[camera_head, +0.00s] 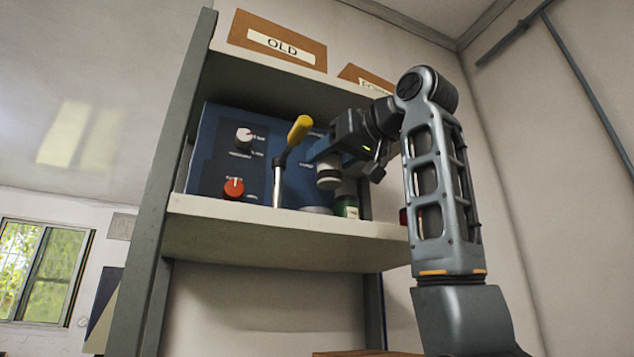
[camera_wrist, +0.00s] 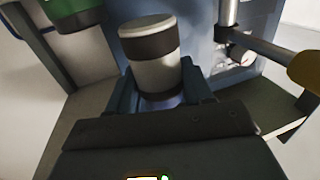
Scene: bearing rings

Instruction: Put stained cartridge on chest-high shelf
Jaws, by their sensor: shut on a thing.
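The cartridge (camera_head: 329,172) is a pale cylinder with a dark band. My gripper (camera_head: 322,155) is shut on it, over the middle shelf board (camera_head: 270,217), in front of the blue machine. The wrist view shows the cartridge (camera_wrist: 153,70) between the two fingers (camera_wrist: 165,98). I cannot make out a stain on it. In the head view the cartridge's underside seems to be above the board; the exact gap is unclear. Part of the cartridge is hidden by the fingers.
A blue machine (camera_head: 215,150) with knobs fills the shelf's left. Its yellow-handled lever (camera_head: 299,131) stands just left of the cartridge. A green-banded container (camera_head: 347,207) stands close on the right. Signs, one reading OLD (camera_head: 278,46), sit on the upper shelf. A red object (camera_head: 403,216) is mostly hidden by my arm.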

